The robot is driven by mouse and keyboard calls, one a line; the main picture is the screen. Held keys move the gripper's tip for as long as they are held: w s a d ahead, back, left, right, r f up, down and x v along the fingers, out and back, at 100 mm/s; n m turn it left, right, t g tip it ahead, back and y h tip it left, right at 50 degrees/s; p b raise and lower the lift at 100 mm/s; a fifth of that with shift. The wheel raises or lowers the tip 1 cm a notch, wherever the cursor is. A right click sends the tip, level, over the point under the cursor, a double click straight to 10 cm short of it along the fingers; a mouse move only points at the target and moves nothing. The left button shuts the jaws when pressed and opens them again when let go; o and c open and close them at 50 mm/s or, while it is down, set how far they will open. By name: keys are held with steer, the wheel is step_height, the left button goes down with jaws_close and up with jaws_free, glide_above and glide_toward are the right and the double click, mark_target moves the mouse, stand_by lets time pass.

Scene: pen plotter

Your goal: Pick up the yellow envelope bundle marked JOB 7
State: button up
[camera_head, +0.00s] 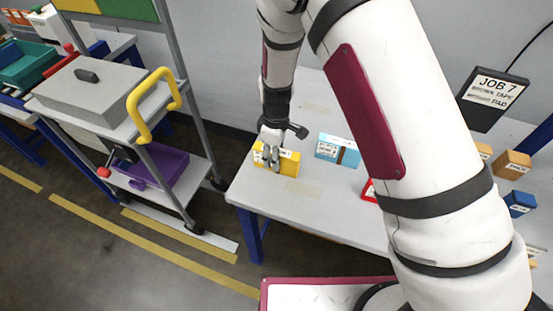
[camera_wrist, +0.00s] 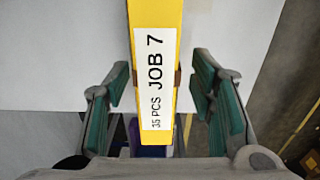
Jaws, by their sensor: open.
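The yellow envelope bundle (camera_head: 287,165) stands on the grey table near its left end in the head view. In the wrist view the yellow bundle (camera_wrist: 154,15) runs from the top edge down between the fingers, with a white label reading JOB 7 and 35 PCS. My gripper (camera_head: 271,160) is right at the bundle from above in the head view. In the wrist view my gripper (camera_wrist: 165,100) is open, one green-padded finger on each side of the bundle, with gaps on both sides. The bundle's lower part is hidden.
A light blue bundle (camera_head: 328,149) stands to the right on the table (camera_head: 315,212). A red item (camera_head: 368,190) is partly hidden behind my arm. A grey cart (camera_head: 110,97) with a yellow handle (camera_head: 152,103) stands left. A JOB 7 sign (camera_head: 492,96) hangs at right.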

step_height(320, 180, down, 5)
steer(key=shift+w+d+r+p, duration=0.1)
steer(key=shift+p, duration=0.25)
steer(key=shift+c, duration=0.2)
jaws_close()
